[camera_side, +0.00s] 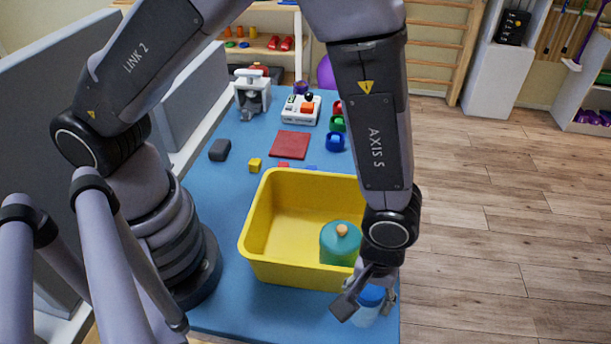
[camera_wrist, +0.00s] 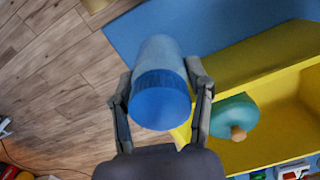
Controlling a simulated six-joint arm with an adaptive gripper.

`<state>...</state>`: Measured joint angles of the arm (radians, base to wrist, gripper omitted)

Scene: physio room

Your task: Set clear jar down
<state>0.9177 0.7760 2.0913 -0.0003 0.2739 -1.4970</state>
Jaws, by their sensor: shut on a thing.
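The clear jar (camera_side: 365,314) has a blue lid and is at the front right corner of the blue table (camera_side: 215,199). My gripper (camera_side: 368,301) is shut on the jar, with a finger on either side of it. In the wrist view my gripper (camera_wrist: 161,100) holds the jar (camera_wrist: 157,54) around its sides, with its blue lid toward the camera. The jar is outside the yellow bin, beside its front wall. I cannot tell whether its base touches the table.
The table's right edge is close, with wooden floor (camera_side: 500,230) beyond. Blocks, a red mat (camera_side: 290,145) and devices lie farther back.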

